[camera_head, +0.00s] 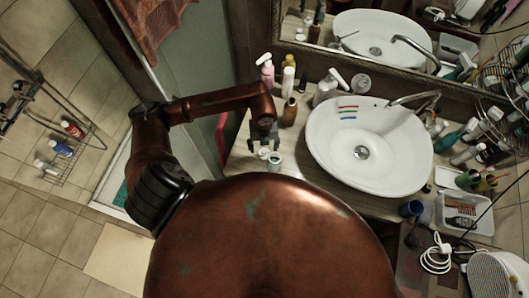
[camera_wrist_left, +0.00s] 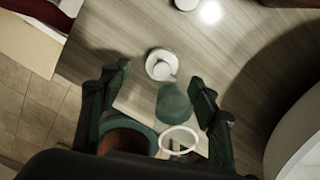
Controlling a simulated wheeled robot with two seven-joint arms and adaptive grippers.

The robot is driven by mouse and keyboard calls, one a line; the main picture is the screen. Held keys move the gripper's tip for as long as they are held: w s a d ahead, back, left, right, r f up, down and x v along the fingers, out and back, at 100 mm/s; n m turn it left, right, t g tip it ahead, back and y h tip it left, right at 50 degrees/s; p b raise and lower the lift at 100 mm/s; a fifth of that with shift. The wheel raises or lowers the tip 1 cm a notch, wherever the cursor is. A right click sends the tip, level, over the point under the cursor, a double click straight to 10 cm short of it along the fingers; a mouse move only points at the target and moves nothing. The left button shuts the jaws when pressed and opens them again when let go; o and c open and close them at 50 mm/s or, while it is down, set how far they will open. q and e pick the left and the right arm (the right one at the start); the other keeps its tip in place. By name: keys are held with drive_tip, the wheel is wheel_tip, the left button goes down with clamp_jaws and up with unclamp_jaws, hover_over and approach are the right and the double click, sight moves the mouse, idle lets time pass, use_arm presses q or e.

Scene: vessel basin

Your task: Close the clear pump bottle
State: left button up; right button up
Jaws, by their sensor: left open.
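A clear, whitish pump bottle (camera_head: 324,90) with a white pump head (camera_head: 338,76) stands at the back of the counter, left of the basin. I cannot tell from here whether its pump is open or closed. My left gripper (camera_head: 264,145) is over the left part of the counter, in front of the bottle and apart from it. Its fingers (camera_wrist_left: 160,95) are spread in the left wrist view. A small teal jar (camera_wrist_left: 173,104) shows between them, with a white round piece (camera_wrist_left: 160,65) beside it. The gripper holds nothing. My right gripper is not visible.
A white basin (camera_head: 350,150) with a metal faucet (camera_head: 415,97) fills the middle of the counter. Several bottles crowd the right side.

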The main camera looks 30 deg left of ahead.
sight(264, 151)
use_arm(q)
wheel_tip(264, 151, down, 5)
drive_tip(key=b, duration=0.3)
drive_tip(key=shift+w+r, duration=0.1)
drive_tip(key=shift+r, duration=0.1)
drive_tip(key=shift+c, duration=0.5)
drive_tip(key=c, duration=0.7)
